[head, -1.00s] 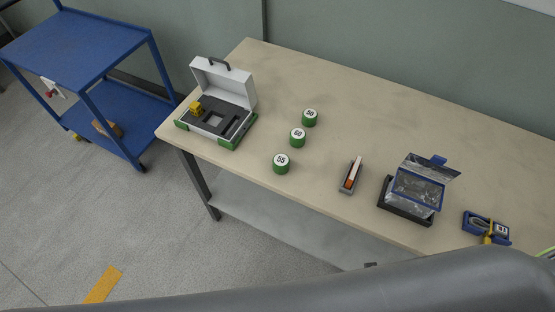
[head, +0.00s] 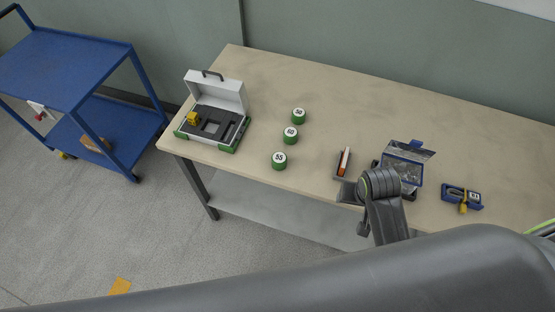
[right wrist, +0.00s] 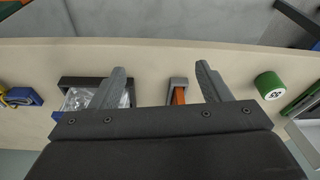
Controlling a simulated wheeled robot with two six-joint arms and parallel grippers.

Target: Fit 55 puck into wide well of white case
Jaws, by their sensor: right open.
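The 55 puck (head: 279,161) is a green cylinder with a white numbered top, standing on the table nearest the front edge. It also shows at the right of the right wrist view (right wrist: 269,86). The white case (head: 216,92) stands open at the table's left end, lid up, with dark foam holding a wide square well (head: 211,127) and a narrower slot. A yellow block sits in the foam's left part. My right gripper (right wrist: 165,75) is open and empty, its fingers apart over the table's front, left of the 55 puck in the wrist view. My left gripper is out of view.
The 60 puck (head: 290,135) and 50 puck (head: 298,115) stand behind the 55 puck. A small holder with an orange-and-white item (head: 344,162), a clear-lidded box (head: 405,165) and a blue tool (head: 462,197) lie to the right. A blue cart (head: 75,75) stands left.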

